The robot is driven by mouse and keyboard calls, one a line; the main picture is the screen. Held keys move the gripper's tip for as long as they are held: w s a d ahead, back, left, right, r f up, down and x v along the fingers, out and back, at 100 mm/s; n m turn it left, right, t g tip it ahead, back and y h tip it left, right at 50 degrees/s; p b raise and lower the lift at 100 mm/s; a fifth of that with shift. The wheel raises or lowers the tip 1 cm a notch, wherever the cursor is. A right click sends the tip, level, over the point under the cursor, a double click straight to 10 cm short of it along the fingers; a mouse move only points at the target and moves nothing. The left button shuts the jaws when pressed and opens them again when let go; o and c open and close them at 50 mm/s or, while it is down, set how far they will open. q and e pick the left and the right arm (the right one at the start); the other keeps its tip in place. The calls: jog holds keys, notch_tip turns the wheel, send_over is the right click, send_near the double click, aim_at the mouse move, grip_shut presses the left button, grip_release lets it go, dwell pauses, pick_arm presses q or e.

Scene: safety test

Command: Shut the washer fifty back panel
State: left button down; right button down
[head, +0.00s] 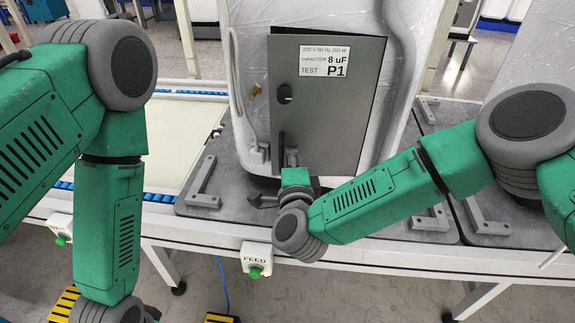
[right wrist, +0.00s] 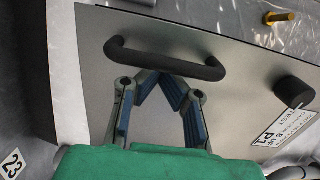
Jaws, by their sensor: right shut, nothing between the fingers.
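The grey back panel (head: 325,115) is on the back of the white, plastic-wrapped washer (head: 405,60). It carries a label with "8 uF" and "P1", a round dark knob (head: 284,93) and a dark bar handle (head: 281,143). I cannot tell exactly how far the panel stands from the washer. My right gripper (head: 290,158) is at the panel's lower left, shut and empty. In the right wrist view its blue-padded fingers (right wrist: 158,82) are just below the bar handle (right wrist: 165,60), not around it. My left arm hangs at the left; its gripper is out of frame.
The washer stands on a dark grey plate (head: 215,165) with metal brackets (head: 203,180) on a white conveyor frame. A box marked "FEED" with a green button (head: 255,272) is on the front edge. Another wrapped machine (head: 530,50) stands at the right.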

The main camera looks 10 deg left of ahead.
pick_arm(q)
jog(key=shift+w+a+f, duration=0.1)
jog(key=shift+w+a, duration=0.15)
jog(key=shift+w, duration=0.1)
pick_arm(e)
jog(key=shift+x, duration=1.05)
jog(key=shift+s, duration=0.1)
